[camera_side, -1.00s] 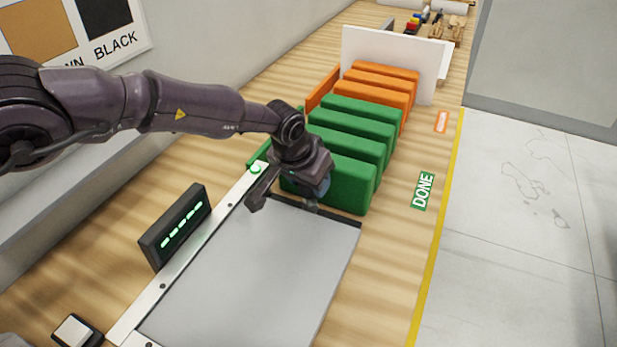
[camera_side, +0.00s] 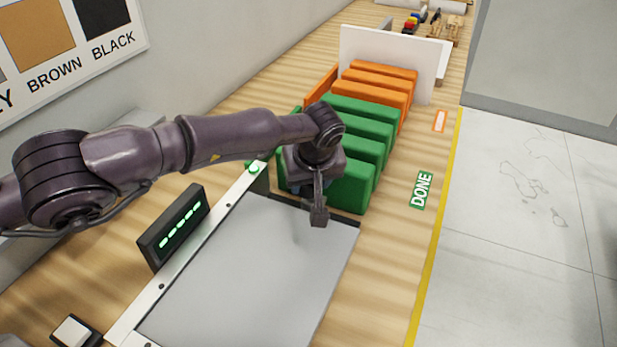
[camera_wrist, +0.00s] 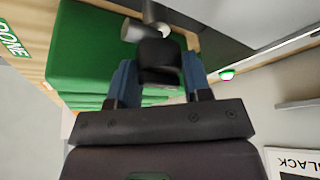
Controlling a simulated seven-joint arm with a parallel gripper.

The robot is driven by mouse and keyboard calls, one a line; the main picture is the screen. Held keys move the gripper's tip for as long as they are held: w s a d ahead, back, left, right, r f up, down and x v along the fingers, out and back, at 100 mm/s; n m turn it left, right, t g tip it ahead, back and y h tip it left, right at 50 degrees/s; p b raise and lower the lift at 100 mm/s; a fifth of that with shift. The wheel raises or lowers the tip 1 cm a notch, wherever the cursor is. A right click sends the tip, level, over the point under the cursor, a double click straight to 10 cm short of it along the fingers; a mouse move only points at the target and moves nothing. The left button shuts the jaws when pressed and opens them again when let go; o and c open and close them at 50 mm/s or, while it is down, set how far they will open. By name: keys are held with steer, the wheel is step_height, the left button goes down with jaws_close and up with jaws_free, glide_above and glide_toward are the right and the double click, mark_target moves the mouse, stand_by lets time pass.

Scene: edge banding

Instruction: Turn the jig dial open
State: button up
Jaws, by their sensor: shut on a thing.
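My gripper (camera_side: 303,188) points down at the far end of the grey jig plate (camera_side: 245,265), close to the nearest green block. In the wrist view its two blue fingers (camera_wrist: 160,75) are shut on a dark knob (camera_wrist: 160,58), which I take to be the jig dial. A grey cylindrical piece (camera_wrist: 143,30) shows just beyond the knob. In the side view the dial is hidden behind my gripper, so its angle cannot be read there.
Several green blocks (camera_side: 362,108) and orange blocks (camera_side: 385,69) stand in a row behind the jig, before a white panel (camera_side: 390,58). A display with green bars (camera_side: 175,228) stands left of the plate. A green lamp (camera_side: 254,168) sits on the rail. Right of the plate is clear.

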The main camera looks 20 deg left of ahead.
steer(key=shift+n+g, duration=0.3)
steer(key=shift+n, duration=0.3)
steer(key=o, duration=0.9)
steer(key=v, duration=1.3)
steer(key=shift+d+f, duration=0.1)
steer(key=shift+d, duration=0.05)
